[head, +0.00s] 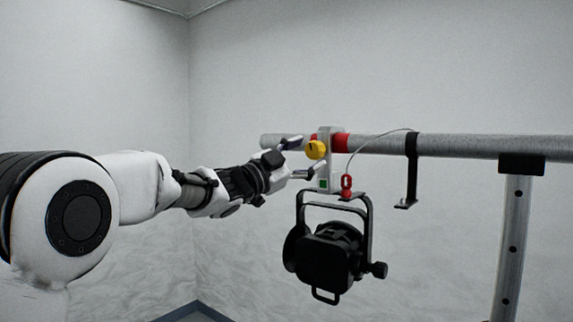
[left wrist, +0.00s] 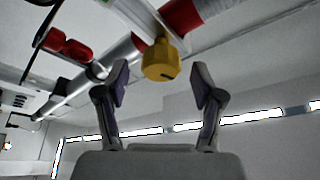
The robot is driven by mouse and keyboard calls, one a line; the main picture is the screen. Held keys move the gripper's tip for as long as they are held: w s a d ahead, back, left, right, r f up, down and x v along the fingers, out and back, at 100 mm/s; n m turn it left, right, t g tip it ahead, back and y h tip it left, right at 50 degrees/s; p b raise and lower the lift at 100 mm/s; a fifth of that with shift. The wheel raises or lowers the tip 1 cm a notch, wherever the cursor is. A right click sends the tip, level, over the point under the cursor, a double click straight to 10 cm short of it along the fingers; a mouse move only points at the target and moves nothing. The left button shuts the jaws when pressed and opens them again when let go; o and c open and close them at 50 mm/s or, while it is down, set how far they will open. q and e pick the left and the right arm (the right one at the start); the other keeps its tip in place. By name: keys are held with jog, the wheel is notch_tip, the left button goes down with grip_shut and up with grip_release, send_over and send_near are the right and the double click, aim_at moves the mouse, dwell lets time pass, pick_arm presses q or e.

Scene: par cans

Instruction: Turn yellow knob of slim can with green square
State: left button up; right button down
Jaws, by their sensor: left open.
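The slim can (head: 331,258) is a black par can that hangs below the grey pipe. Its clamp (head: 324,172) carries a green square (head: 322,184) and a yellow knob (head: 315,149) on its left side. My left gripper (head: 297,158) is open, just left of the knob. The green square is not seen in the left wrist view. My right gripper is not in view.
The grey pipe (head: 465,147) runs across, with red bands (head: 341,143) at the clamp. A thin safety cable and red link (head: 347,185) hang right of the clamp. A black hook (head: 412,170) hangs farther right, then an upright post (head: 514,235). Space left of the can is free.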

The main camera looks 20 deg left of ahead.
pick_arm(q)
jog(key=v, duration=0.9)
